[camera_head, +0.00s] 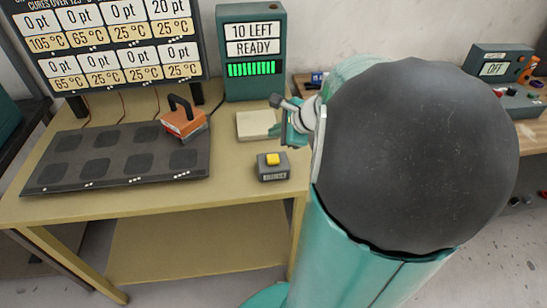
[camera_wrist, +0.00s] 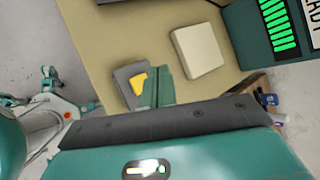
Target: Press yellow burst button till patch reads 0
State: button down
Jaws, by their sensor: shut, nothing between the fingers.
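The yellow button (camera_head: 273,159) sits on top of a small grey box (camera_head: 273,174) near the front right of the tan table. In the wrist view the yellow button (camera_wrist: 137,83) is partly covered by my gripper (camera_wrist: 158,88), whose teal fingers are shut and empty. In the head view my gripper (camera_head: 274,131) is behind and above the button box, apart from it. The patch readout board (camera_head: 115,45) shows 20 pt at the upper right cell and 0 pt in the other readable cells.
A teal counter (camera_head: 252,50) reads "10 LEFT READY" with green bars. A cream block (camera_head: 255,125) lies behind the button. An orange iron-like tool with a black handle (camera_head: 184,122) stands on the dark pad panel (camera_head: 115,160). A panel reading "OFF" (camera_head: 495,69) stands at right.

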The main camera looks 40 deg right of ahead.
aim_at(276, 159)
jog(key=shift+d+f, duration=0.1)
jog(key=shift+f, duration=3.1)
jog(key=shift+f, duration=0.15)
jog(key=shift+f, duration=0.3)
jog(key=shift+f, duration=0.5)
jog(key=shift+r, duration=0.95)
jog(key=shift+r, duration=2.5)
